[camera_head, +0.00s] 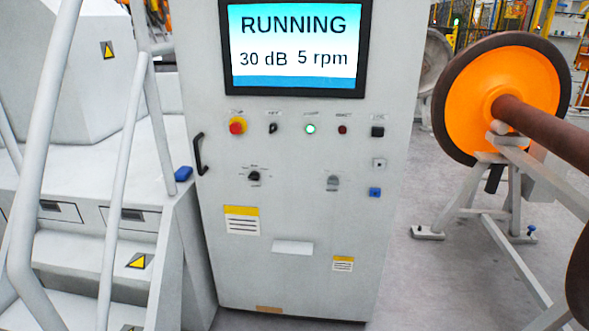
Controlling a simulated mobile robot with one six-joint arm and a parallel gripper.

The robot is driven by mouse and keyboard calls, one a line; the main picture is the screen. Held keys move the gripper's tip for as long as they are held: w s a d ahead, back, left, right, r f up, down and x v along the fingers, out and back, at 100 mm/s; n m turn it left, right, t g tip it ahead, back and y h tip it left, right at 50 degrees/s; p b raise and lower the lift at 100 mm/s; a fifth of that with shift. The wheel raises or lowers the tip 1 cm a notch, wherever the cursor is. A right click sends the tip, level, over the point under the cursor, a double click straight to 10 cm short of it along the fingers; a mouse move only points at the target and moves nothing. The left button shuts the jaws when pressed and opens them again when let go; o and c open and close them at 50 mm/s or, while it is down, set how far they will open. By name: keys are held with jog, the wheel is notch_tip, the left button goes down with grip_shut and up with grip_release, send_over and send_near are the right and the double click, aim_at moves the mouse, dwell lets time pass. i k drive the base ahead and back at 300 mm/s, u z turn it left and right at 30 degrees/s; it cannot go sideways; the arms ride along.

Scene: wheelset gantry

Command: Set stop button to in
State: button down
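A green lamp (311,129) on the same row is lit. My gripper does not show in this view.
A black handle (200,154) sticks out at the cabinet's left edge. Steps with white handrails (125,150) stand at the left. An orange wheelset (497,95) rests on a stand at the right. Floor between cabinet and stand is clear.

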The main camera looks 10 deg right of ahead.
aim_at(234, 128)
jog(key=k, duration=1.35)
jog(key=u, duration=0.45)
jog(key=i, duration=0.95)
jog(key=u, duration=0.7)
jog(key=i, duration=0.65)
jog(key=u, duration=0.3)
